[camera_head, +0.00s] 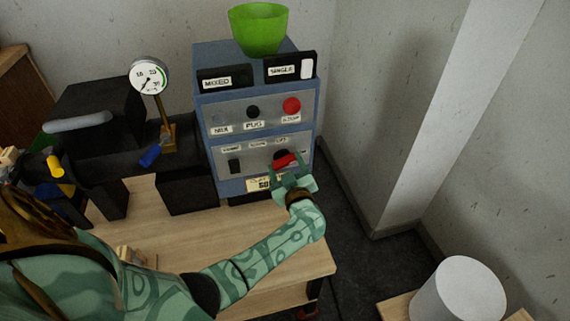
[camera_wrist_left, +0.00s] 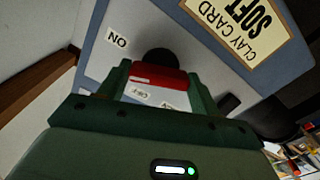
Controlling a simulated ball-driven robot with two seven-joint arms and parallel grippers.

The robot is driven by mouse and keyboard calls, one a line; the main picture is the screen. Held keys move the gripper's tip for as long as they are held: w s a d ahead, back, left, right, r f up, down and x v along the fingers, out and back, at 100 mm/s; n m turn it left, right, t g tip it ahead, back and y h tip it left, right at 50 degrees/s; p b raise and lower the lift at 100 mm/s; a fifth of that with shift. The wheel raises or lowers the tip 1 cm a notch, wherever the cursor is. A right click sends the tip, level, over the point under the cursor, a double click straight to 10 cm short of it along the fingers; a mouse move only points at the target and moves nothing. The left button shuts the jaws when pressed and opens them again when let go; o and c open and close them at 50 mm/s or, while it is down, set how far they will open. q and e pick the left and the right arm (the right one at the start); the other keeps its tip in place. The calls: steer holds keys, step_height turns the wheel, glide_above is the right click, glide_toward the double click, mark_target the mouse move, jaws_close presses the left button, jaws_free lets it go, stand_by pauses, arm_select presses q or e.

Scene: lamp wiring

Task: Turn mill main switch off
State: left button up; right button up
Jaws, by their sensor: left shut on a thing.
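The main switch's red handle (camera_head: 286,161) is on the lower grey panel of the blue control cabinet (camera_head: 222,187), with a dark round base behind it. My left gripper (camera_head: 291,176) is at the switch from the front and shut on the red handle. In the left wrist view, the red handle (camera_wrist_left: 158,75) sits between the green fingers, in front of a black round base (camera_wrist_left: 160,57). An ON label (camera_wrist_left: 117,40) lies to its left and an OFF label (camera_wrist_left: 138,93) just below it. My right gripper is out of view.
The upper panel has a black PUG knob (camera_head: 253,112) and a red button (camera_head: 291,105). A green bowl (camera_head: 259,28) tops the cabinet. A dark machine with a gauge (camera_head: 149,76) stands left; a wall corner is right.

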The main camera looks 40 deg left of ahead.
arm_select(q)
steer(key=n, duration=0.2)
steer(key=shift+n, duration=0.4)
steer(key=n, duration=0.4)
steer(key=shift+d+f+n, duration=0.1)
steer(key=shift+n, duration=0.2)
steer(key=n, duration=0.5)
steer(key=shift+n+b, duration=0.3)
steer(key=shift+n, duration=0.2)
steer(key=o, duration=1)
